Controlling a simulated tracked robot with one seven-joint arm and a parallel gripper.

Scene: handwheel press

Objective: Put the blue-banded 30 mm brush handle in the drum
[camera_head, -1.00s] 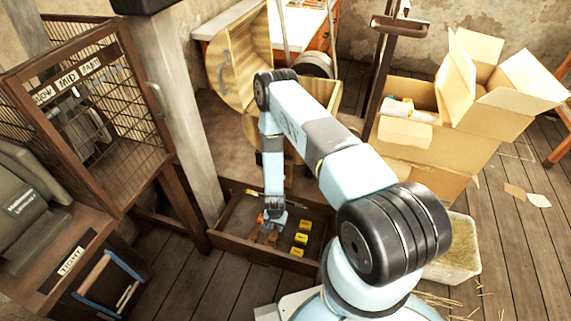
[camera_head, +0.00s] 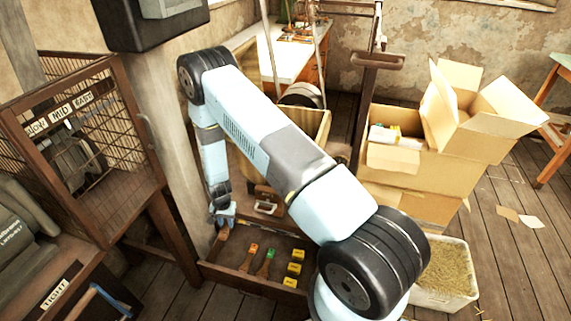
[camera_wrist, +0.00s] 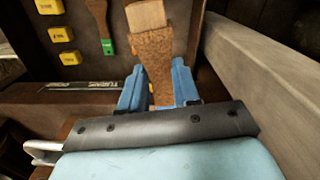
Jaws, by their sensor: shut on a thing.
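My gripper (camera_wrist: 158,90) is shut on a brown handle (camera_wrist: 152,55) with a pale wooden end, which sticks out beyond the blue fingers in the wrist view. I see no blue band on it; the fingers hide part of it. In the head view my gripper (camera_head: 224,214) and the handle (camera_head: 219,241) are at the left end of the shallow wooden tray (camera_head: 250,288). A green-banded handle (camera_head: 271,256) and an orange-banded one (camera_head: 251,257) lie to the right. A wooden, drum-like container (camera_head: 315,120) stands behind my arm, mostly hidden.
Several yellow labelled blocks (camera_head: 295,268) lie at the tray's right. A post (camera_head: 180,130) and a mesh cage (camera_head: 110,140) stand close on the left. Cardboard boxes (camera_head: 425,165) and a straw-filled bin (camera_head: 448,270) are on the right.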

